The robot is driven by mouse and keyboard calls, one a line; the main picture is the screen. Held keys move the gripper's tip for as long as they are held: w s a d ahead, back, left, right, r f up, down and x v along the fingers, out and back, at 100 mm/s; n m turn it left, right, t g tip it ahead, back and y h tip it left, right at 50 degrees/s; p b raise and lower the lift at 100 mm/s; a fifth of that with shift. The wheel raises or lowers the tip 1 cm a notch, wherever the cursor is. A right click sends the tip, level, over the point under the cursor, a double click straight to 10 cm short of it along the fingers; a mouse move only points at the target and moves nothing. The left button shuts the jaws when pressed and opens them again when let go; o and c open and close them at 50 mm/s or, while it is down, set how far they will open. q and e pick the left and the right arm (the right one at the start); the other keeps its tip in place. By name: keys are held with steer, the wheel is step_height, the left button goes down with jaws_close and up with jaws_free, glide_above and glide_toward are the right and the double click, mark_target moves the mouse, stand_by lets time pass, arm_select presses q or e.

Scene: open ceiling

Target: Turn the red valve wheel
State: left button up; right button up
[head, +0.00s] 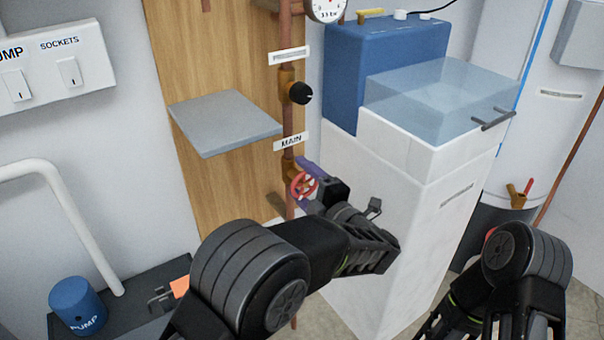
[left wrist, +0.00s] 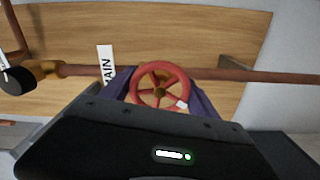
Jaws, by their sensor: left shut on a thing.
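The red valve wheel (head: 303,186) is on the copper pipe below the MAIN label (head: 291,141), at the middle of the head view. My left gripper (head: 308,186) has purple fingers, one on each side of the wheel. It is shut on the wheel. In the left wrist view the fingers (left wrist: 161,93) are partly hidden by the black gripper body. My right arm shows at lower right, but its gripper is out of view.
A black knob (head: 301,93) and a gauge (head: 325,8) are higher on the pipe. A grey shelf (head: 225,123) juts out to the left. A white cabinet (head: 400,220) stands close on the right. A blue pump (head: 77,305) is at lower left.

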arm_select(q)
steer(key=m+p, duration=0.4)
steer(key=m, duration=0.2)
steer(key=shift+r+m, duration=0.1)
steer(key=shift+m, duration=0.2)
steer(key=m+p, duration=0.4)
steer(key=m, duration=0.2)
steer(key=shift+p, duration=0.35)
steer(key=m+p, duration=0.3)
steer(key=m, duration=0.3)
steer(key=shift+m, duration=0.3)
steer(key=m+p, duration=0.3)
steer(key=m, duration=0.3)
steer(key=m+p, duration=0.1)
steer(key=m, duration=0.4)
steer(key=m+p, duration=0.1)
steer(key=m, duration=0.3)
steer(key=m+p, duration=0.1)
steer(key=m, duration=0.4)
steer(key=m+p, duration=0.1)
steer(key=m, duration=0.3)
steer(key=shift+f, duration=0.2)
